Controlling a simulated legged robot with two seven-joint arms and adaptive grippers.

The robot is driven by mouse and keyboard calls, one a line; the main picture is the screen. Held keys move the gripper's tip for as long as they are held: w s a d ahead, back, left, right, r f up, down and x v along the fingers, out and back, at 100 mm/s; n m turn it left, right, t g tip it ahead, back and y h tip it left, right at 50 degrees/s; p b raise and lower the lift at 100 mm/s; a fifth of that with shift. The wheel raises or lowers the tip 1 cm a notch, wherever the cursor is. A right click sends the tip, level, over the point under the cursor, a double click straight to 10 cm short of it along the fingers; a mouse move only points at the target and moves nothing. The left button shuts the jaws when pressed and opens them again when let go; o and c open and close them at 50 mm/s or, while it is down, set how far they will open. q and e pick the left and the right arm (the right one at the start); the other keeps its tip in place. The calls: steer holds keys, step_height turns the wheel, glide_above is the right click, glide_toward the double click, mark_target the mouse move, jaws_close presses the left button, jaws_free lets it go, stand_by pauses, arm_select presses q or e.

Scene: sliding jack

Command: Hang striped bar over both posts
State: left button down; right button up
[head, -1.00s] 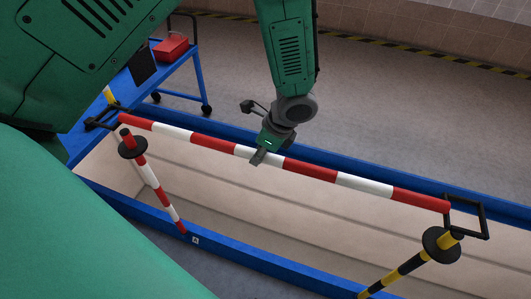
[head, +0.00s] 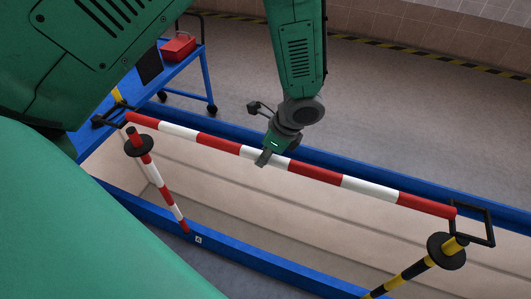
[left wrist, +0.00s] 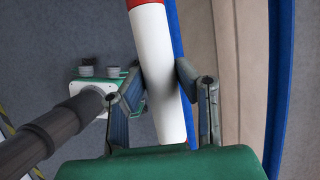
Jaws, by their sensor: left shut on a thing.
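The red-and-white striped bar (head: 315,175) stretches across the blue-edged trough, with a black loop at its left end (head: 107,115) and another at its right end (head: 473,222). My left gripper (head: 264,158) is shut on a white band near the bar's middle; the left wrist view shows this band (left wrist: 158,65) between both fingers (left wrist: 157,88). The red-and-white post (head: 163,185) stands below the left end, the black-and-yellow post (head: 409,272) below the right end. Each carries a black disc near its top. Both loops appear beside the post tops, not around them; their height is unclear. My right gripper is not seen.
The trough's blue rim (head: 260,268) runs along the front and back. A blue cart (head: 184,80) with a red box (head: 179,48) stands at the back left. The grey floor (head: 400,95) behind the trough is clear. My green arm parts cover the left side.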

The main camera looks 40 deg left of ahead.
mark_target(281, 161)
arm_select(q)
steer(key=shift+d+f, duration=0.1)
steer(key=shift+d, duration=0.9)
steer(key=shift+w+d+f, duration=0.1)
steer(key=shift+d+f, duration=0.05)
steer(key=shift+d, duration=0.55)
steer(key=shift+a+f+b, duration=0.15)
steer(key=shift+f+b, duration=0.15)
steer(key=shift+b, duration=0.05)
steer(key=shift+a+f, duration=0.15)
steer(key=shift+a, duration=0.1)
steer(key=shift+d, duration=0.7)
steer(key=shift+a+f, duration=0.15)
steer(key=shift+a, duration=1.15)
steer(key=shift+d, duration=0.4)
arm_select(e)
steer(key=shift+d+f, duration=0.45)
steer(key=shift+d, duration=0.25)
arm_select(q)
steer(key=shift+a, duration=0.3)
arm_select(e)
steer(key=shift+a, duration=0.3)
